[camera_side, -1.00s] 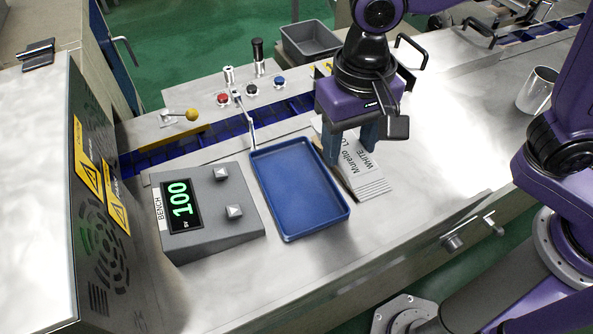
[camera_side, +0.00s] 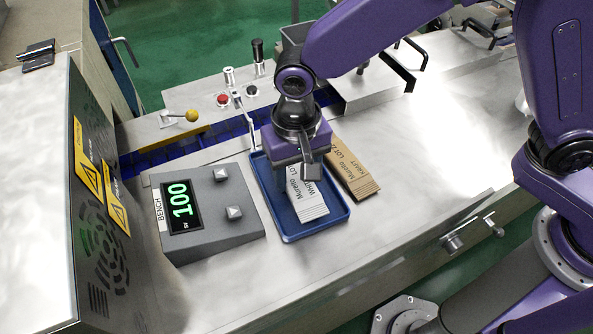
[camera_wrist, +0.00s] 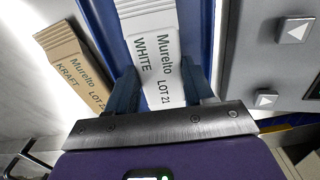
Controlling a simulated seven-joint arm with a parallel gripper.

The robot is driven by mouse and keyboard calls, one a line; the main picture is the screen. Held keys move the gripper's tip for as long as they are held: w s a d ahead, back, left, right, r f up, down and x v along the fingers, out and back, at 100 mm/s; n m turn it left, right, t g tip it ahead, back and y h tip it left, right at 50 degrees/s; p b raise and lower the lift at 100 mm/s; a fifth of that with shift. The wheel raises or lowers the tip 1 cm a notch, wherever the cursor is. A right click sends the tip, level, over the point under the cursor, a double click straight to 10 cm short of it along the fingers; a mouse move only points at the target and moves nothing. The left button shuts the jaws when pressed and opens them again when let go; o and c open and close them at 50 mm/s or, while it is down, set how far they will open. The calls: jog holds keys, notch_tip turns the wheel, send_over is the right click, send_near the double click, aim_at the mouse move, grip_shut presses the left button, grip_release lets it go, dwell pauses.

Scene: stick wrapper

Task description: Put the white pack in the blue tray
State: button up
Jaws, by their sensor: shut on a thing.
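The white pack (camera_side: 307,203), printed "Murelto WHITE", is at the blue tray (camera_side: 294,235), within its outline in the side view. My gripper (camera_side: 292,182) is shut on the pack from above. In the wrist view the white pack (camera_wrist: 153,60) lies between my gripper's two blue fingers (camera_wrist: 160,88), with the blue tray (camera_wrist: 199,30) behind it. I cannot tell whether the pack touches the tray floor. My gripper and wrist hide the pack's far end and the tray's far part in the side view.
A brown kraft pack (camera_side: 353,168) lies on the steel bench just right of the tray. A grey bench display (camera_side: 205,210) reading 100 stands close on the left. A blue conveyor (camera_side: 150,160) runs behind.

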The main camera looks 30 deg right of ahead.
aim_at(297, 177)
jog(key=shift+f, duration=0.35)
jog(key=shift+f, duration=0.15)
jog(key=o, duration=1)
notch_tip(297, 177, up, 12)
jog(key=shift+r, duration=0.2)
